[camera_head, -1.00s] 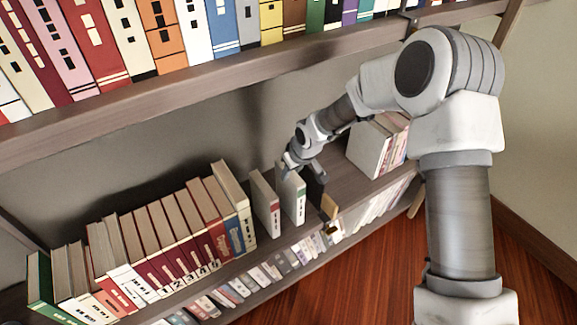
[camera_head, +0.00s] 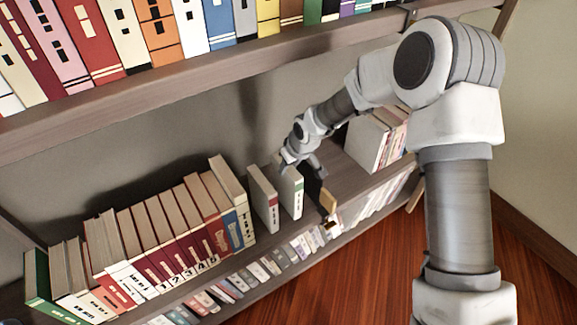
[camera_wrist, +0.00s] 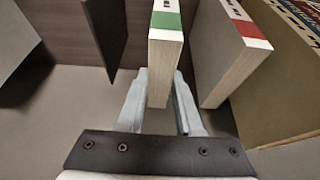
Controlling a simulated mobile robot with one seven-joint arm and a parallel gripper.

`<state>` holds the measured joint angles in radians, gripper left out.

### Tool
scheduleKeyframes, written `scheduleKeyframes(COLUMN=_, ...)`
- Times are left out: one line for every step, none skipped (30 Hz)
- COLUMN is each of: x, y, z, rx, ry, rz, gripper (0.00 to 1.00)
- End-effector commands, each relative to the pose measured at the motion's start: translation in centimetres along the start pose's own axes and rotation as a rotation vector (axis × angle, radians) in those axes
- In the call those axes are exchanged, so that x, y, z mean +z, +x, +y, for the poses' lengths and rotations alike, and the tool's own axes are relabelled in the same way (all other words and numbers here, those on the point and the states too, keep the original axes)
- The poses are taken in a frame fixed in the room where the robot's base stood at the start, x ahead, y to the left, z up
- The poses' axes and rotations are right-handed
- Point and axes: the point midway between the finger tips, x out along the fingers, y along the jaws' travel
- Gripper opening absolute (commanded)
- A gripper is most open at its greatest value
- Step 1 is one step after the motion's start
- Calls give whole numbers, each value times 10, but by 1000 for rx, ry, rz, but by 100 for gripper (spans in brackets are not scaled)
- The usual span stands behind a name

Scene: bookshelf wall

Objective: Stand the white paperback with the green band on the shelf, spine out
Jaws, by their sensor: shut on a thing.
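The white paperback with the green band (camera_head: 292,197) stands upright on the middle shelf, with its narrow banded spine facing the front edge. My gripper (camera_head: 291,167) is shut on it from behind and above. In the wrist view the paperback (camera_wrist: 166,58) sits between the two fingers of my gripper (camera_wrist: 160,105), its green band at the far end. I cannot tell whether its base fully rests on the shelf (camera_head: 345,178). A similar white book with a red band (camera_head: 264,198) stands just left of it, with a narrow gap between them.
A long row of books (camera_head: 165,225) fills the shelf to the left. White books (camera_head: 368,143) stand farther right.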

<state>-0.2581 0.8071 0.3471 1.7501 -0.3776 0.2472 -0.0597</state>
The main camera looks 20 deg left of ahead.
Motion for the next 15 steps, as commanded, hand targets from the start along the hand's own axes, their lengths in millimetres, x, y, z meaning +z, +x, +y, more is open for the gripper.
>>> scheduleKeyframes(x=-1, y=-1, z=0, rx=1, ry=0, rz=2, gripper=0)
scheduleKeyframes(x=-1, y=-1, z=0, rx=1, ry=0, rz=2, gripper=0)
scheduleKeyframes(x=-1, y=0, z=0, rx=1, ry=0, rz=2, gripper=0)
scheduleKeyframes(x=-1, y=0, z=0, rx=1, ry=0, rz=2, gripper=0)
scheduleKeyframes(x=-1, y=0, z=0, rx=1, ry=0, rz=2, gripper=0)
scheduleKeyframes(x=-1, y=1, z=0, rx=0, ry=0, rz=2, gripper=0)
scheduleKeyframes(x=0, y=1, z=0, rx=0, ry=0, rz=2, gripper=0)
scheduleKeyframes(x=0, y=2, z=0, rx=0, ry=0, rz=2, gripper=0)
scheduleKeyframes(x=0, y=2, z=0, rx=0, ry=0, rz=2, gripper=0)
scheduleKeyframes(x=0, y=2, z=0, rx=0, ry=0, rz=2, gripper=0)
scheduleKeyframes(x=0, y=3, z=0, rx=0, ry=0, rz=2, gripper=0)
scheduleKeyframes(x=1, y=4, z=0, rx=0, ry=0, rz=2, gripper=0)
scheduleKeyframes(x=1, y=4, z=0, rx=0, ry=0, rz=2, gripper=0)
scheduleKeyframes(x=1, y=4, z=0, rx=0, ry=0, rz=2, gripper=0)
scheduleKeyframes(x=1, y=4, z=0, rx=0, ry=0, rz=2, gripper=36)
